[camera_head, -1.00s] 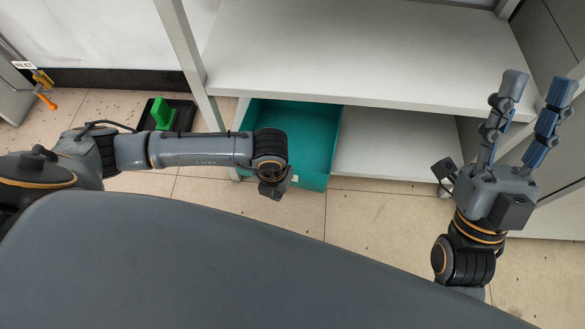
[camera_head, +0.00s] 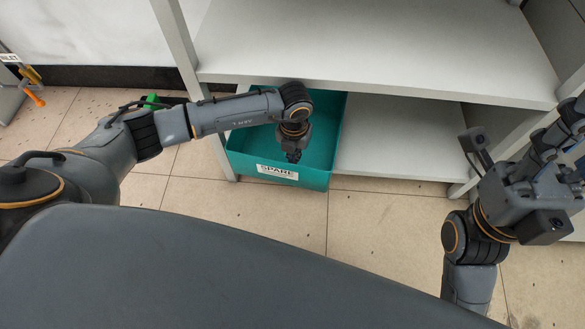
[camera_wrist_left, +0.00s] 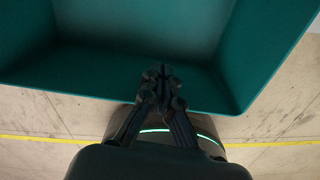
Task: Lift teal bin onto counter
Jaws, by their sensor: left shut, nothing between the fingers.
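The teal bin (camera_head: 316,179) sits low on the lower shelf, under the pale upper surface (camera_head: 370,42). A white SPARE label (camera_head: 277,172) is on its front wall. My left gripper (camera_head: 293,156) points down over the bin's front part, its fingers shut and empty. In the left wrist view the closed fingertips (camera_wrist_left: 162,75) show against the bin's inside near its rim, and the bin (camera_wrist_left: 275,45) looks empty. I cannot tell whether the fingers touch it. My right gripper (camera_head: 560,130) is at the right edge, its fingers apart and partly cut off, away from the bin.
The lower shelf (camera_head: 395,140) right of the bin is bare. Pale frame posts (camera_head: 180,50) stand left of the bin and at the right. The tiled floor in front is clear.

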